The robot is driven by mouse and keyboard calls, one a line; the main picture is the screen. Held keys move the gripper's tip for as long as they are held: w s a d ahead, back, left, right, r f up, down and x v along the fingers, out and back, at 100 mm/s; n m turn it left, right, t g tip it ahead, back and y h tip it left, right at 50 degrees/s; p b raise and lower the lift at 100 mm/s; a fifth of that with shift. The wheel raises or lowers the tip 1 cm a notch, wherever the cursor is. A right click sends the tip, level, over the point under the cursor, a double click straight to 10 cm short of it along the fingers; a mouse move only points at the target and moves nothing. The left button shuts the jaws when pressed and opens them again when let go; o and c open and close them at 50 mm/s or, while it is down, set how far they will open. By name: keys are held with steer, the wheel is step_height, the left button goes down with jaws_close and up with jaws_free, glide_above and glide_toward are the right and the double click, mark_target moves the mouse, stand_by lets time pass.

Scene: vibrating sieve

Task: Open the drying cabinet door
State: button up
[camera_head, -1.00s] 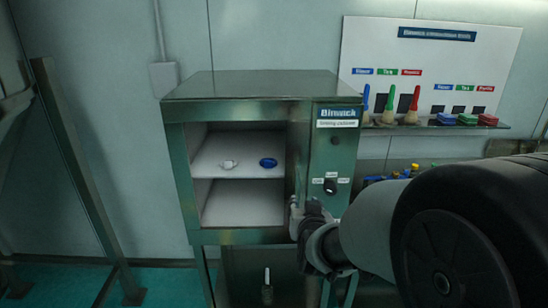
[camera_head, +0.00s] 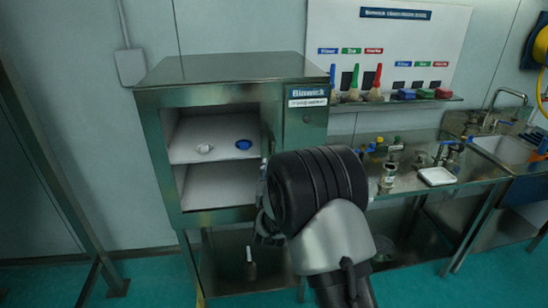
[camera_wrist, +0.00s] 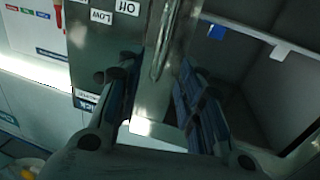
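The drying cabinet (camera_head: 218,68) is a steel box on legs in the head view. Its interior, with a white shelf (camera_head: 215,145), is visible; I cannot tell whether through a glass door or an opening. In the wrist view a long bright metal handle (camera_wrist: 167,40) runs along a steel strip beside the control panel (camera_wrist: 97,50). My gripper (camera_wrist: 158,75) has its two fingers apart, one on each side of the handle; contact is not clear. In the head view my arm mostly hides my gripper and the cabinet's lower right front.
A small white item (camera_head: 204,149) and a blue dish (camera_head: 243,144) sit on the upper shelf. A steel counter (camera_head: 420,185) with a white tray (camera_head: 437,176) and sink stands right. Metal posts (camera_head: 55,165) stand left. Floor left of the cabinet is clear.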

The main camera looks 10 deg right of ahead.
steer(key=w+d, duration=0.1)
steer(key=w, duration=0.7)
steer(key=shift+w+d+b, duration=0.3)
steer(key=shift+d+b, duration=0.05)
steer(key=shift+b, duration=0.1)
steer(key=shift+c, duration=0.2)
jaws_close()
